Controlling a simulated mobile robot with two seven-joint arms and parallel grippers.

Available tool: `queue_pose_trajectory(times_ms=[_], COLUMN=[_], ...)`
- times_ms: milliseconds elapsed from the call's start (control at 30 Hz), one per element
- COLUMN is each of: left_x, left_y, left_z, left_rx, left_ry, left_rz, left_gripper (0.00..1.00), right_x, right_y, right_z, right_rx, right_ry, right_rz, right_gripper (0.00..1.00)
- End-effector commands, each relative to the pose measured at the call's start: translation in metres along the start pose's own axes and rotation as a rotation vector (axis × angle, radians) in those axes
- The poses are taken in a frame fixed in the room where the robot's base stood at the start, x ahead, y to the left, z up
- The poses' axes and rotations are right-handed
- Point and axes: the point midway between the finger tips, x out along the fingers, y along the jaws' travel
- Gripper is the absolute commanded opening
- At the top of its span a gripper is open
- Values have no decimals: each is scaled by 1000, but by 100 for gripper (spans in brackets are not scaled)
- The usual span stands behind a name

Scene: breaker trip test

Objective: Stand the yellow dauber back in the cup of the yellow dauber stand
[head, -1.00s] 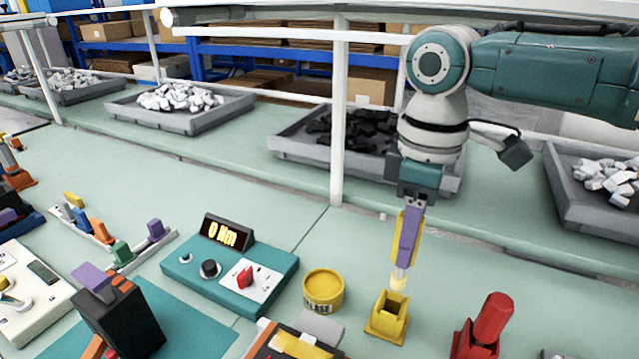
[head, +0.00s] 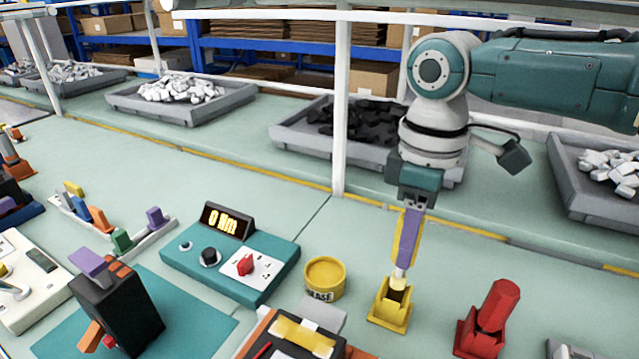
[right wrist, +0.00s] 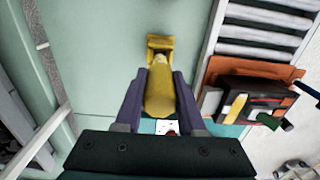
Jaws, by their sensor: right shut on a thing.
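My right gripper (head: 408,238) points down and is shut on the yellow dauber (right wrist: 160,95), which shows between the purple fingers in the right wrist view. The dauber is held nearly upright, its pale tip (head: 399,273) down. The yellow dauber stand (head: 390,315) is directly below on the bench, and it also shows in the right wrist view (right wrist: 160,42). The tip overlaps the dark mouth of the stand's cup; I cannot tell how deep it is inside. My left gripper is not in view.
A yellow grease tin (head: 325,280) stands left of the stand, and a red dauber in a red stand (head: 485,325) stands to its right. A teal tester (head: 230,262) is farther left. A white post (head: 341,110) rises behind. Bare bench lies behind the stand.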

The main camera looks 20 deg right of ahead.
Motion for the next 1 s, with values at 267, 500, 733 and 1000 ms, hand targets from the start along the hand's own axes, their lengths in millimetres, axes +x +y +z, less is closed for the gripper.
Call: queue_pose_trajectory(times_ms=[267,500,733,1000], left_x=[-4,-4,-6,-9], left_y=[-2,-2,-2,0], left_z=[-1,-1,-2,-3], left_rx=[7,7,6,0], left_ry=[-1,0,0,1], left_rz=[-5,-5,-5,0], left_gripper=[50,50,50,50], right_x=[0,0,-1,0], right_y=[0,0,0,0], right_z=[0,0,0,0], right_rx=[0,0,0,0], right_ry=[1,1,1,0], right_rz=[-1,0,-1,0], right_gripper=[0,0,0,0])
